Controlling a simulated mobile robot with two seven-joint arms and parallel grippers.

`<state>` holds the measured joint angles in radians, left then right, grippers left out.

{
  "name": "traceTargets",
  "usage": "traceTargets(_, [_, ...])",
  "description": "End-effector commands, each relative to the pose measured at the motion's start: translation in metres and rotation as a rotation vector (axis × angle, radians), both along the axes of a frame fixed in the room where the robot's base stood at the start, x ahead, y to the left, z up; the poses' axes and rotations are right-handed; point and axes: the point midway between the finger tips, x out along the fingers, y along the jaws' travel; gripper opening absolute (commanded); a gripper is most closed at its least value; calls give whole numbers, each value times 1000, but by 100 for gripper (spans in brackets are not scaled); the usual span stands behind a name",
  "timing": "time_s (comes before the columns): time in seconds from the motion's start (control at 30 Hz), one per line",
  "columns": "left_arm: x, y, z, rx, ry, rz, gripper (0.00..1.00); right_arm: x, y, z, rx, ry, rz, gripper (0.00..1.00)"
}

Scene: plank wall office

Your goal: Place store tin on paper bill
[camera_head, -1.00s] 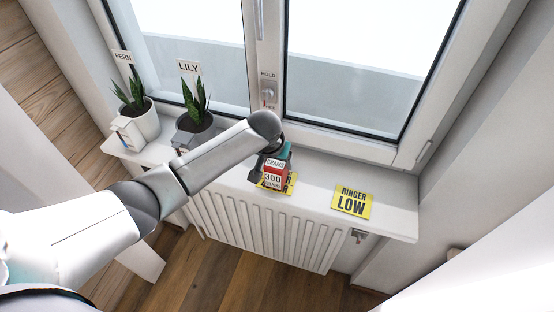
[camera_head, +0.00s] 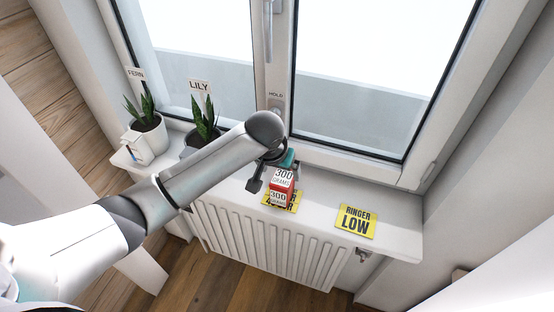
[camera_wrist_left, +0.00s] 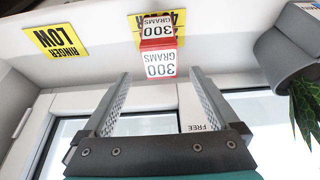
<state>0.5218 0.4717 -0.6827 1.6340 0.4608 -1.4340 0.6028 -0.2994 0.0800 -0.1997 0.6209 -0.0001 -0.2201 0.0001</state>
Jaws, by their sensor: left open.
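The store tin (camera_head: 283,177), a red and white box-shaped tin marked 300 GRAMS, stands on the window sill over a yellow paper bill (camera_head: 294,206). The bill's yellow edges show around the tin's base, and the tin hides most of its print. In the left wrist view the tin (camera_wrist_left: 158,62) appears upside down against the bill (camera_wrist_left: 176,18). My left gripper (camera_head: 274,178) is open, just behind the tin on the window side. In the wrist view its two fingers are spread apart, with the tin beyond their tips and apparently clear of them.
A yellow RINGER LOW card (camera_head: 356,221) lies on the sill (camera_head: 399,227) to the right. Potted plants labelled FERN (camera_head: 147,133) and LILY (camera_head: 203,128) stand at the left, with a small white box (camera_head: 137,148) by the fern. A radiator (camera_head: 262,245) is below; the window is behind.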

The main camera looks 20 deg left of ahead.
Motion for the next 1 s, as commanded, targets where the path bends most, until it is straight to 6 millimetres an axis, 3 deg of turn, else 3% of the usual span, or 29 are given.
traceTargets(0.2, [-12, 0, 33, -1, -3, -1, 95, 0, 0, 6, 0, 0, 0, 50])
traceTargets(0.53, [-20, 1, 48, 0, 0, 1, 95, 0, 0, 7, 0, 0, 0, 50])
traceTargets(0.83, [-21, 0, 43, -2, 2, -2, 95, 0, 0, 6, 0, 1, 0, 50])
traceTargets(0.93, [-27, -4, 24, -16, 10, -13, 95, 0, 0, 1, 0, 1, 0, 50])
traceTargets(1.0, [-35, -8, -1, -30, 17, -26, 95, -1, 0, -5, 0, 1, 0, 50])
